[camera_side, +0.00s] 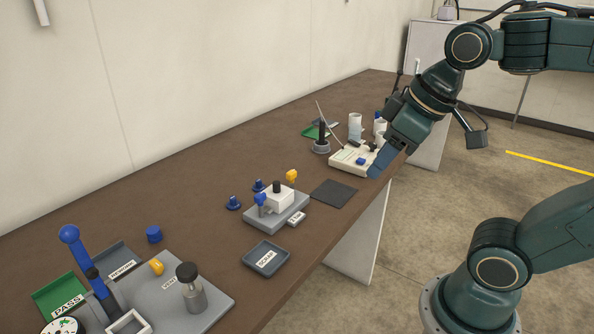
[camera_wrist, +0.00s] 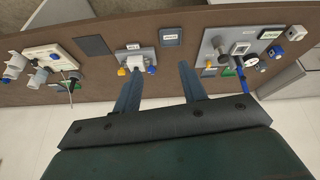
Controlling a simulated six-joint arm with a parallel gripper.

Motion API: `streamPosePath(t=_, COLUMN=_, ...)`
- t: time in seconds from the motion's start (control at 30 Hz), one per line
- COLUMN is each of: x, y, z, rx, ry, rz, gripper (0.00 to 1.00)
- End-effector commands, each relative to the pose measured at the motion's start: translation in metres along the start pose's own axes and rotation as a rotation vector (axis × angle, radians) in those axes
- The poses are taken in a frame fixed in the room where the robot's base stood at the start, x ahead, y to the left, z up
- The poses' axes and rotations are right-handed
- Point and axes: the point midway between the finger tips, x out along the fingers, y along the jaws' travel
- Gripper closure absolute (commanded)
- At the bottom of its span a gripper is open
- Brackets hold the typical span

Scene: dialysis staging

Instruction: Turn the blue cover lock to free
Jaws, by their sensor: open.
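Several blue parts show, and I cannot tell for sure which is the cover lock. A small blue part (camera_side: 361,161) sits on the cream box (camera_side: 342,160); the box also shows at the left of the wrist view (camera_wrist: 68,48). A blue round-headed knob (camera_side: 260,198) stands on the small grey fixture (camera_side: 261,219) beside a white block (camera_side: 279,200). A tall blue-ball lever (camera_side: 69,234) stands at the near left. My gripper (camera_side: 376,170) is in front of the cream box in the side view. In the wrist view its fingers (camera_wrist: 158,76) are apart and empty.
White cylinders (camera_side: 355,126) and a dark upright post (camera_side: 322,135) stand around the cream box. A dark flat pad (camera_side: 334,193) and a dark tray (camera_side: 266,258) lie along the table's front edge.

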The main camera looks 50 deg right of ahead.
Motion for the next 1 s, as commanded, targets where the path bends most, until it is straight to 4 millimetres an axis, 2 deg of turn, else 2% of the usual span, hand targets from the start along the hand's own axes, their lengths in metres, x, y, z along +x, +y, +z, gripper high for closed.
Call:
streamPosePath(t=0.27, x=0.007, y=0.013, z=-0.057, rx=-0.222, ry=-0.073, rz=-0.013, gripper=0.58)
streamPosePath(t=0.47, x=0.02, y=0.023, z=-0.096, rx=-0.388, ry=-0.123, rz=-0.033, gripper=0.58)
streamPosePath(t=0.77, x=0.053, y=0.04, z=-0.151, rx=-0.635, ry=-0.19, rz=-0.082, gripper=0.58)
streamPosePath(t=1.0, x=0.09, y=0.054, z=-0.189, rx=-0.831, ry=-0.238, rz=-0.136, gripper=0.58)
